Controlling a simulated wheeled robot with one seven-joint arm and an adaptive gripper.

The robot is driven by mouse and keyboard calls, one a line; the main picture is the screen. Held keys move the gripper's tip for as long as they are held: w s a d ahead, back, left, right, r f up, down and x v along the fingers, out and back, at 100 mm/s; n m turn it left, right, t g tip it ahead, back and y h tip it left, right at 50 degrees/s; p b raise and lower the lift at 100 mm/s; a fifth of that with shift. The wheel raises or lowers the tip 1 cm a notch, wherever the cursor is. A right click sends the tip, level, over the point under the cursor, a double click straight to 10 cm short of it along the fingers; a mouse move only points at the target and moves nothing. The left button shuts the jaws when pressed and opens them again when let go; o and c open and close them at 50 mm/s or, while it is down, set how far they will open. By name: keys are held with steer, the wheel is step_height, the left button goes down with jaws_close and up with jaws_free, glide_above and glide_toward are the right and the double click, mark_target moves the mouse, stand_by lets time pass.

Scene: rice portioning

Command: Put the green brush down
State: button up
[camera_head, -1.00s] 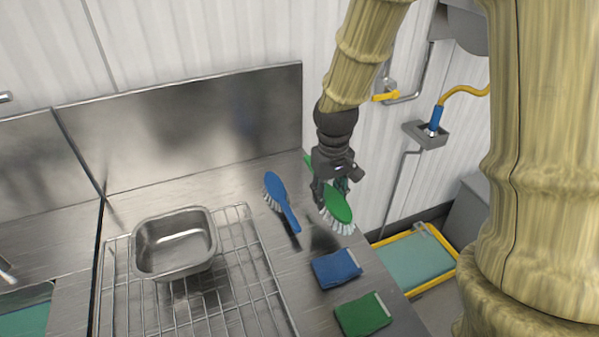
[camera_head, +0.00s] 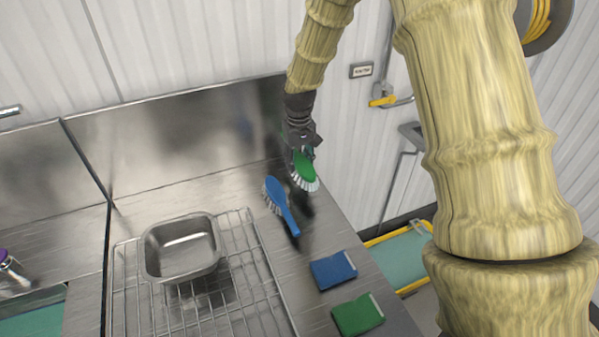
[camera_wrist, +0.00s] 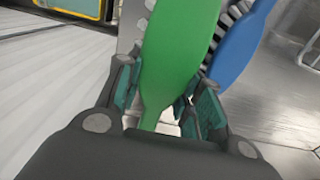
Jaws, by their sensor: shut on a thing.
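The green brush (camera_head: 304,168) has a green oval head with white bristles. My gripper (camera_head: 302,148) is shut on it and holds it near the right end of the steel counter, close to the back splash. In the wrist view the green brush (camera_wrist: 178,60) stands between the two fingers (camera_wrist: 160,100), with its narrower handle part between them. A blue brush (camera_head: 277,205) lies on the counter just left of and in front of the green one; it also shows in the wrist view (camera_wrist: 238,48). I cannot tell whether the green brush touches the counter.
A steel pan (camera_head: 180,250) stands on a wire rack (camera_head: 243,300) at the left. A blue cloth or sponge (camera_head: 333,270) and a green one (camera_head: 357,315) lie near the counter's right edge. A yellow-framed teal bin or tray (camera_head: 400,258) sits lower, beyond that edge.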

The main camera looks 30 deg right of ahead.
mark_target(299, 182)
steer(key=shift+s+f+p, duration=0.1)
steer(key=shift+f+p, duration=0.85)
steer(key=shift+f, duration=1.45)
steer(key=shift+w+f+p, duration=0.25)
steer(key=shift+f+p, duration=0.2)
steer(key=shift+f, duration=0.2)
steer(key=shift+s+f, duration=0.15)
steer(key=shift+f, duration=0.1)
steer(key=o, duration=1.2)
steer(key=shift+f, duration=0.1)
steer(key=shift+o, duration=0.3)
steer(key=shift+f, duration=0.1)
